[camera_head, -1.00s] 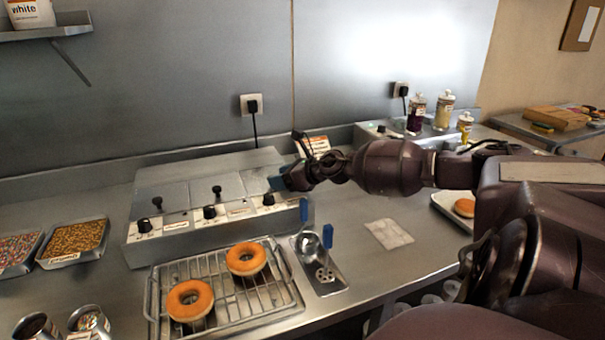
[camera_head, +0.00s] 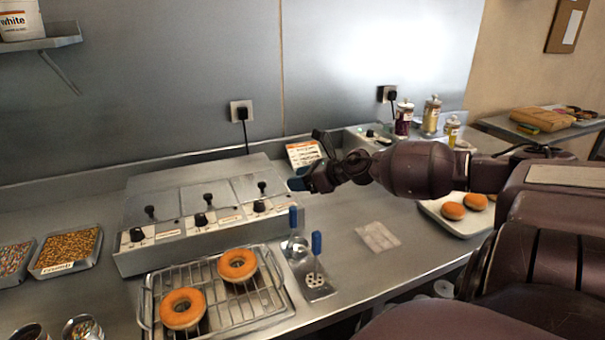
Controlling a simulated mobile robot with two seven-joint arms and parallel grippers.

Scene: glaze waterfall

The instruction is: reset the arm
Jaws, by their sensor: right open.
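My right arm comes in from the right across the counter. My right gripper (camera_head: 303,180) points left, just off the right end of the grey warmer unit with black knobs (camera_head: 190,238). It is open, with nothing seen between its fingers. It is above the counter, apart from the two blue-handled tools (camera_head: 316,275) below it. My left gripper is out of view.
Two ring doughnuts (camera_head: 183,308) lie on a wire rack (camera_head: 225,318). A tray (camera_head: 438,215) with doughnuts sits under my right arm. Several jars (camera_head: 431,115) stand at the back right. A folded white cloth (camera_head: 377,237) lies on clear counter.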

